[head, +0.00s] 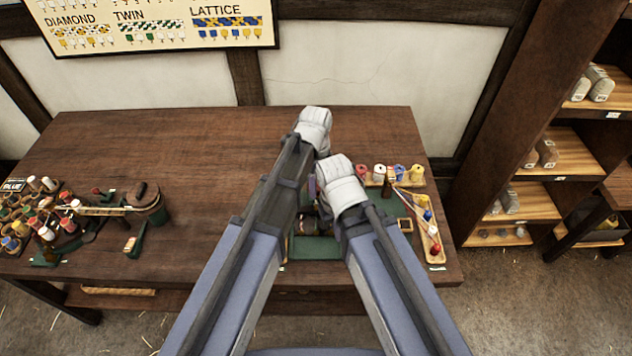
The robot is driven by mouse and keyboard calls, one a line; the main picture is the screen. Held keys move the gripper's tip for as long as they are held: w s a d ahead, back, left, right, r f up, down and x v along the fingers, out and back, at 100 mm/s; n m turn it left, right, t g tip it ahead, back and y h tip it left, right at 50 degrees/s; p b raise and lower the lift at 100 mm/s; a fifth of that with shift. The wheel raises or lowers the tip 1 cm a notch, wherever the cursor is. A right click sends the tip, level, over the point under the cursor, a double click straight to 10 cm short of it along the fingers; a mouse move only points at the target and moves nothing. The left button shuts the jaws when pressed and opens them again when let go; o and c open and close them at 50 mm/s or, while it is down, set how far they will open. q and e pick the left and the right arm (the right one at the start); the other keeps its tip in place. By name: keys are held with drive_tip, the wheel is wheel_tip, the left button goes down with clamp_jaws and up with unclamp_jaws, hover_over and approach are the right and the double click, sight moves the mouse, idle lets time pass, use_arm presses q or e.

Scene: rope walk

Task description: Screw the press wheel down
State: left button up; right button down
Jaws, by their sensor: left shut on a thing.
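The green base of the press (316,249) shows in the gap between my two forearms, near the front edge of the workbench. My arms cover most of the press, and I cannot make out its wheel clearly. My left gripper (312,189) is partly hidden under its wrist, above the press, and is shut on what appears to be the press wheel. My right wrist is just right of the press, and the right gripper is hidden beneath it.
The wooden workbench (160,150) is clear at the back left. A round stand of bobbins (45,215) and a lidded pot (148,203) are at left. Spools (398,172) and a tray of pins (425,225) lie at right. Shelves (555,150) stand beyond.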

idle(0.4)
use_arm(q)
drive_tip(key=o, duration=1.4)
drive_tip(key=shift+c, duration=0.2)
drive_tip(key=shift+r, duration=0.1)
wheel_tip(320, 180, up, 8)
drive_tip(key=p, duration=0.8)
drive_tip(key=shift+f, duration=0.2)
